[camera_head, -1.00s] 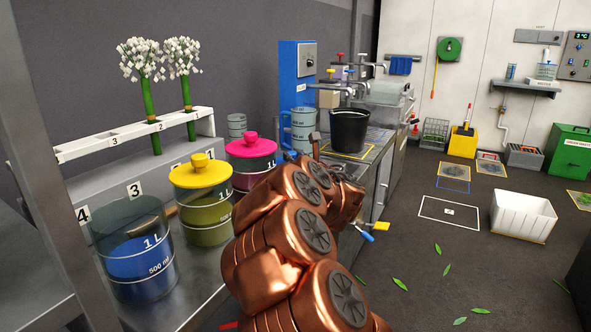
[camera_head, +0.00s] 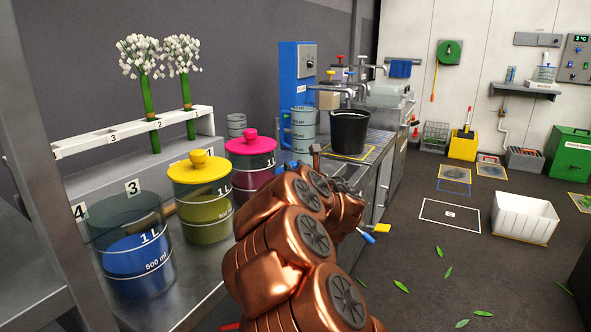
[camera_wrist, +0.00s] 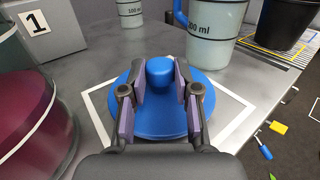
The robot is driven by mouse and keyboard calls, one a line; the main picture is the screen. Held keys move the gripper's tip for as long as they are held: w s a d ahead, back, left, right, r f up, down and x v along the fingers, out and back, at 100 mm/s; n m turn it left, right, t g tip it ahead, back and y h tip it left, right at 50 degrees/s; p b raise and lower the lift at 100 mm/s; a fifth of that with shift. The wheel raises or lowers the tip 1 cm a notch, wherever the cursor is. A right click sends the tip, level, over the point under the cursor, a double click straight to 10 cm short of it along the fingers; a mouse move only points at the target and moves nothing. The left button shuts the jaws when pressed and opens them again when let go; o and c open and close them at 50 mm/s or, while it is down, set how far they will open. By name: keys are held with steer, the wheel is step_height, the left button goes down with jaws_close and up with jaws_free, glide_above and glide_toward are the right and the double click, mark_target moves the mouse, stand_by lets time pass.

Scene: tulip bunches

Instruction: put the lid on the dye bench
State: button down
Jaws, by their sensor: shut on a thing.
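A round blue lid (camera_wrist: 160,116) with a blue knob (camera_wrist: 160,71) is in the middle of the wrist view. My gripper (camera_wrist: 160,80) is shut on the knob, one finger on each side. The lid is over a white square outline (camera_wrist: 97,117) on the grey dye bench (camera_wrist: 83,70); I cannot tell whether it touches the surface. An open glass jar of blue dye (camera_head: 136,255) stands at the front left. Jars with a yellow lid (camera_head: 199,168) and a pink lid (camera_head: 250,144) stand behind it.
A graduated beaker (camera_wrist: 212,35) stands close beyond the lid, with a black bucket (camera_head: 350,128) further on. White flowers (camera_head: 160,58) stand in a numbered rack (camera_head: 95,143). A white bin (camera_head: 523,215) and scattered leaves are on the floor at right.

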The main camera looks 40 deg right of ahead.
steer(key=shift+f, duration=0.15)
steer(key=c, duration=0.8)
jaws_free()
steer(key=shift+f, duration=0.1)
steer(key=shift+c, duration=0.2)
steer(key=shift+r+p, duration=0.35)
steer(key=shift+p, duration=0.1)
steer(key=v, duration=1.2)
steer(key=shift+r+p, duration=0.45)
steer(key=shift+r, duration=0.1)
